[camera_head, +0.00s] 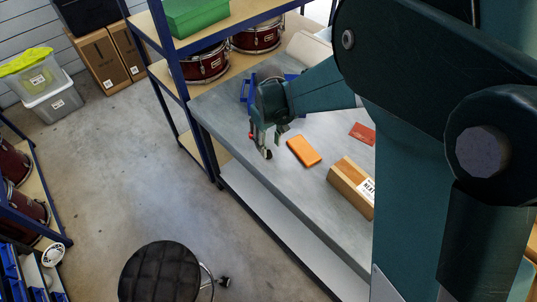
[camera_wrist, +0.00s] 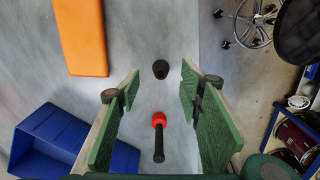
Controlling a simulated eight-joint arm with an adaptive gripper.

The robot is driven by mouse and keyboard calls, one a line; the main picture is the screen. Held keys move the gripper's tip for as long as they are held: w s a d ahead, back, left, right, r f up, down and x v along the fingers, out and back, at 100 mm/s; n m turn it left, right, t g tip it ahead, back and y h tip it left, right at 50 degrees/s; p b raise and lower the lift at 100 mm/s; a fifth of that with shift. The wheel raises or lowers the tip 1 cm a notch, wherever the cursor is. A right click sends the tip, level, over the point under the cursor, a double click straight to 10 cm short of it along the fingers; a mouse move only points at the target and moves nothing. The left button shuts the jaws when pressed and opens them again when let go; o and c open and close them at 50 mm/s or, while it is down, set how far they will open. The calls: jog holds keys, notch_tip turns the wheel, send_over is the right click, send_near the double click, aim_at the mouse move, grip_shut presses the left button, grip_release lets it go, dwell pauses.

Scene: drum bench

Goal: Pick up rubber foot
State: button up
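A small black rubber foot (camera_wrist: 160,69) sits on the grey bench top, seen in the wrist view just beyond and between the fingertips. In the head view it shows as a small dark spot (camera_head: 268,154) beside the gripper's fingers. My gripper (camera_wrist: 159,76) is open, with its green-padded fingers apart on either side and nothing held between them. In the head view my gripper (camera_head: 261,146) points down close over the bench near its front edge. Whether the fingertips are level with the foot cannot be told.
A red-headed, black-handled tool (camera_wrist: 158,137) lies near the foot. An orange box (camera_head: 303,150), a blue bin (camera_wrist: 64,143), a red card (camera_head: 362,133) and a cardboard box (camera_head: 350,183) are also on the bench. The bench edge is close to the foot.

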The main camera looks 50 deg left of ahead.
aim_at(268, 151)
jog(key=shift+a+f, duration=0.15)
jog(key=shift+f, duration=2.45)
jog(key=shift+c, duration=0.2)
jog(key=c, duration=0.8)
